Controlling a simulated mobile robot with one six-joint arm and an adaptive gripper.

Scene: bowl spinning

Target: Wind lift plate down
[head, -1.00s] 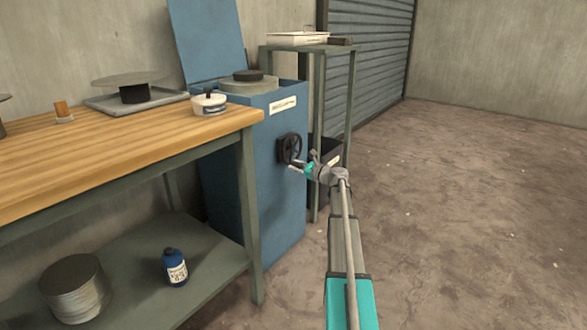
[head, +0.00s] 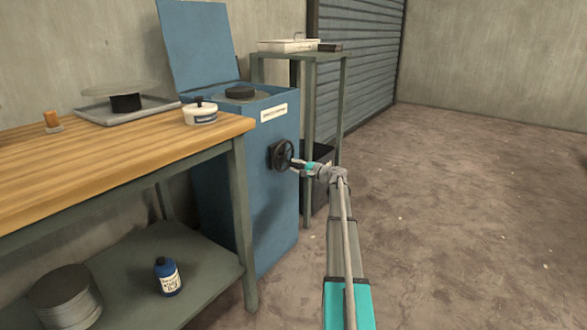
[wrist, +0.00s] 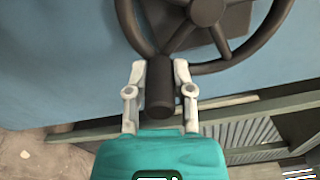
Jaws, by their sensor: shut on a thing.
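A blue cabinet (head: 225,205) with its lid open stands beyond the end of the workbench. A dark handwheel (head: 281,155) is on its front face; its rim and hub fill the top of the wrist view (wrist: 205,12). My gripper (head: 298,164) is at the wheel. In the wrist view my gripper (wrist: 158,78) has its two fingers on either side of the wheel's dark crank handle (wrist: 160,95), closed on it. The lift plate is at the cabinet's open top, with a dark round piece (head: 240,93) low in the opening.
The wooden workbench (head: 100,160) on the left holds a white tub (head: 201,114) and a tray (head: 95,116). A blue bottle (head: 167,277) and stacked discs (head: 66,297) are on its lower shelf. A metal stand (head: 300,60) is behind the cabinet. The floor at right is clear.

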